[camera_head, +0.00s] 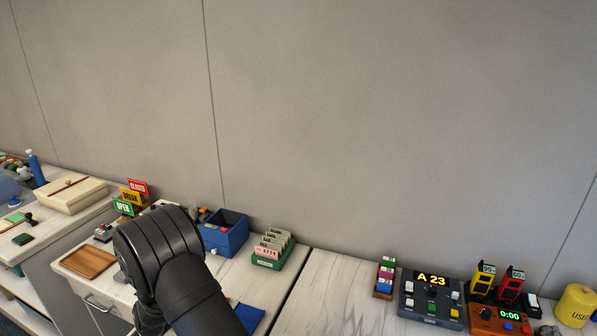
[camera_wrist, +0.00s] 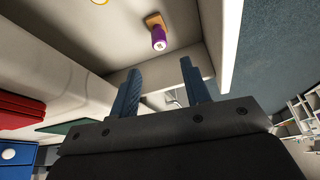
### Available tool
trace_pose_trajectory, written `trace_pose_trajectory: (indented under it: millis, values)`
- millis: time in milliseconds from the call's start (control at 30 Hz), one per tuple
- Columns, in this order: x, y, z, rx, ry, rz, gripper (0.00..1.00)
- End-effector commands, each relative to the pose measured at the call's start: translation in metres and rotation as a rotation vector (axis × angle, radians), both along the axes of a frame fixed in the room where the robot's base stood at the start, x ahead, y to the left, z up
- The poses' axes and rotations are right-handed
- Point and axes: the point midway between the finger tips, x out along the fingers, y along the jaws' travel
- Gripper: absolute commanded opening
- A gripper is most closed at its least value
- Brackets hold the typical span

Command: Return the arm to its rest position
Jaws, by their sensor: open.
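My gripper (camera_wrist: 158,92) shows in the wrist view with its two blue fingers spread apart and nothing between them. In the head view my black arm rises from the bottom edge in front of the left worktop, and the gripper's fingers are hidden behind it. In the wrist view a purple cylinder (camera_wrist: 158,40) with a white end and an orange-brown base lies beyond the fingertips, apart from them.
In the head view a wooden tray (camera_head: 88,262), a blue bin (camera_head: 225,237) and a green card holder (camera_head: 270,262) stand near my arm. A control box reading A 23 (camera_head: 430,300) stands at the right. The wall above is bare.

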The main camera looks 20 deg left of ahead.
Motion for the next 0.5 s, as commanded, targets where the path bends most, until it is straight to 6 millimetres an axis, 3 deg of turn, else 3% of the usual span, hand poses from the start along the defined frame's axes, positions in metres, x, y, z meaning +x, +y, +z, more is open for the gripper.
trace_pose_trajectory:
  millis: [500]
  values:
    - [0.005, 0.03, -0.077, -0.002, -0.001, 0.0, 0.43]
